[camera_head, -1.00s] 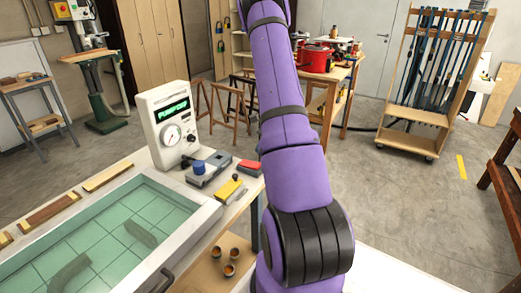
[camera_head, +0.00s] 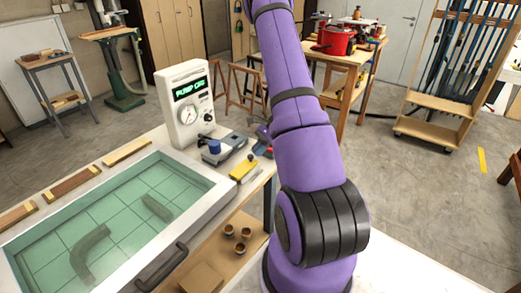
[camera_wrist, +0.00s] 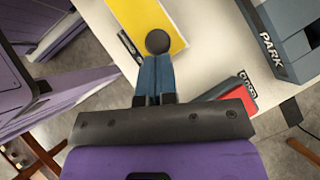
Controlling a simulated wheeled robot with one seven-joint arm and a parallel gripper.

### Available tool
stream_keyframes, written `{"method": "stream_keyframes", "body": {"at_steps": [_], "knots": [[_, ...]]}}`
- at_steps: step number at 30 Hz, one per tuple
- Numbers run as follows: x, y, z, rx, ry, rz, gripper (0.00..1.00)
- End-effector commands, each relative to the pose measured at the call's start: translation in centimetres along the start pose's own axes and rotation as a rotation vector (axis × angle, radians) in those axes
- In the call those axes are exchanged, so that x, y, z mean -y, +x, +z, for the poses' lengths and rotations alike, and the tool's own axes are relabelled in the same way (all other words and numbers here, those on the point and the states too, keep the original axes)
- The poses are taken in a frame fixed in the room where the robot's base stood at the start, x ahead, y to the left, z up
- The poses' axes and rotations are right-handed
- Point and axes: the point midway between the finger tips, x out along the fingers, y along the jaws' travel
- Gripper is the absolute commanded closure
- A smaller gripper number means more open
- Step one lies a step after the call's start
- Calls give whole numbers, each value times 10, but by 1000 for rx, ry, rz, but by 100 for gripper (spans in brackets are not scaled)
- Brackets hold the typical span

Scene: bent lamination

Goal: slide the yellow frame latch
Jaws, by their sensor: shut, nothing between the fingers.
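The yellow latch (camera_head: 243,169) sits on the white bench edge beside the framed green bed. In the wrist view its yellow plate (camera_wrist: 150,22) lies at the top. A dark round knob (camera_wrist: 157,41) shows at the plate's edge, right at the tips of my gripper (camera_wrist: 156,60). My gripper's blue fingers are together with nothing between them. I cannot tell whether they touch the knob.
A grey-blue block marked PARK (camera_wrist: 285,40) and a red block (camera_wrist: 232,98) stand right of my fingers. A pump box (camera_head: 186,103) reads PUMP OFF. The framed green bed (camera_head: 205,205) holds two grey curved pieces. Small cups (camera_head: 240,240) sit on the lower shelf.

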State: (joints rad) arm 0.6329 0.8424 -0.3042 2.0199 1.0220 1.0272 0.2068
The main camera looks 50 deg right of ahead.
Motion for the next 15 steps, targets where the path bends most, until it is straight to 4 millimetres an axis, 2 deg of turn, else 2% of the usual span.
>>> {"method": "stream_keyframes", "body": {"at_steps": [5, 12, 15], "knots": [[-1, 2, 2, 1, 0, 0, 100], [-17, 21, 26, 3, 1, 2, 100], [-20, 24, 30, 2, -1, 2, 100]]}}
